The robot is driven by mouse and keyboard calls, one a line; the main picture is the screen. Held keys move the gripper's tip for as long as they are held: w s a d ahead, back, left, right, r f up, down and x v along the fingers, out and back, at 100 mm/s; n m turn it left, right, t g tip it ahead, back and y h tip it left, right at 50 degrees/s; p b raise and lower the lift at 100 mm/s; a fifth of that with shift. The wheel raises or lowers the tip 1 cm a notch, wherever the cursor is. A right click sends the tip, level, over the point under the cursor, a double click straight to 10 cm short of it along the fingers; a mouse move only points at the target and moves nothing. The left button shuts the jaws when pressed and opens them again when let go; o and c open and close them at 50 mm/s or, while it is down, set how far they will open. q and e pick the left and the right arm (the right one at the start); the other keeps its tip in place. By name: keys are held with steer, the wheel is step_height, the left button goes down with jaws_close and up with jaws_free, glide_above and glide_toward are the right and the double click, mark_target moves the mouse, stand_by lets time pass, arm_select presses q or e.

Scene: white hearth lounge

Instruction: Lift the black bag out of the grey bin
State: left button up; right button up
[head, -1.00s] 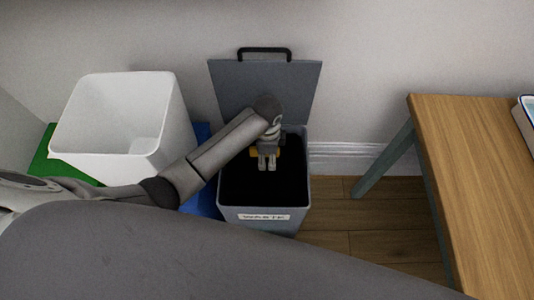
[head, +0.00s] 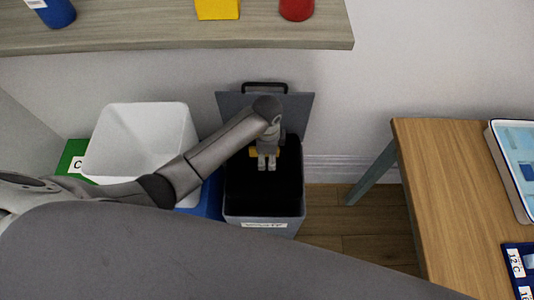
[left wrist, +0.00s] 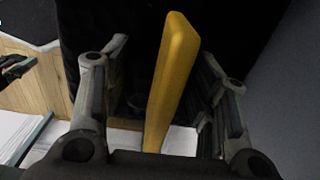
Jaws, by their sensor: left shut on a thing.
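The black bag (head: 262,192) sits in the grey bin (head: 262,225) in the head view, its top at or slightly above the rim and covering part of the right and back edges. My left gripper (head: 266,167) is over the back part of the bag, pointing down. It is shut on the bag's yellow handle (left wrist: 172,75), which runs between the fingers in the left wrist view. Black bag surface (left wrist: 135,50) fills the space behind the handle. The bag's lower part is hidden in the bin. My right gripper is not seen in the head view.
The bin's lid (head: 297,115) stands open against the wall. A white bin (head: 140,145) stands to the left, with green (head: 72,157) and blue (head: 210,200) objects beside it. A shelf (head: 180,37) juts out above. A wooden table (head: 455,190) stands right, with bare floor between.

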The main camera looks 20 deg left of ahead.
arm_select(q)
step_height(320, 180, up, 9)
steer(key=p, duration=0.7)
steer(key=shift+f, duration=0.25)
